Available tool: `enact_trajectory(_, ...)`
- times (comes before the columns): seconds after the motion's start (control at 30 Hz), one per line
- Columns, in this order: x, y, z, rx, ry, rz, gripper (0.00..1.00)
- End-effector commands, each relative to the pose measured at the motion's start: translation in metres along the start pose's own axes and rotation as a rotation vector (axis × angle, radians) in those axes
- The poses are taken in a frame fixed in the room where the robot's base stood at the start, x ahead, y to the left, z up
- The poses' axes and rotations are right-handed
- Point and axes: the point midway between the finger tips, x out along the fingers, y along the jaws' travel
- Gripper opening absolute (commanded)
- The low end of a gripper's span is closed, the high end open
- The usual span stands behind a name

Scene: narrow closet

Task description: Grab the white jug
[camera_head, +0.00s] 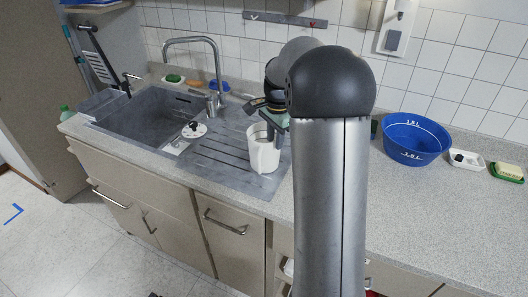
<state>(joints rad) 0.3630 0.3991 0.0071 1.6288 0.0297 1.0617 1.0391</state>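The white jug (263,157) stands upright on the ribbed grey drainboard beside the sink. My gripper (268,116) is at the top of the jug, partly hidden behind my own arm. A green-grey piece shows at the jug's rim, and I cannot tell whether it is a finger of mine or another thing. Whether the fingers are apart or closed on the jug cannot be seen from here.
The grey sink (160,118) with its tall tap (214,65) lies left of the jug. A blue bowl (414,140), a small white dish (466,160) and a sponge-like block (508,171) stand to the right. The tiled wall (465,60) closes off the back.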

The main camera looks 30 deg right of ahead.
Motion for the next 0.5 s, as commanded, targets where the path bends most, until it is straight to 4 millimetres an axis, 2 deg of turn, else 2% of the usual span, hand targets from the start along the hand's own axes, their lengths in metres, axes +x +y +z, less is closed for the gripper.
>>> enact_trajectory(0.23,0.036,0.002,0.002,0.0,-0.003,0.004,0.28)
enact_trajectory(0.37,0.045,0.002,0.002,-0.001,-0.001,0.002,0.28)
enact_trajectory(0.5,0.047,0.002,0.002,-0.001,0.0,0.001,0.28)
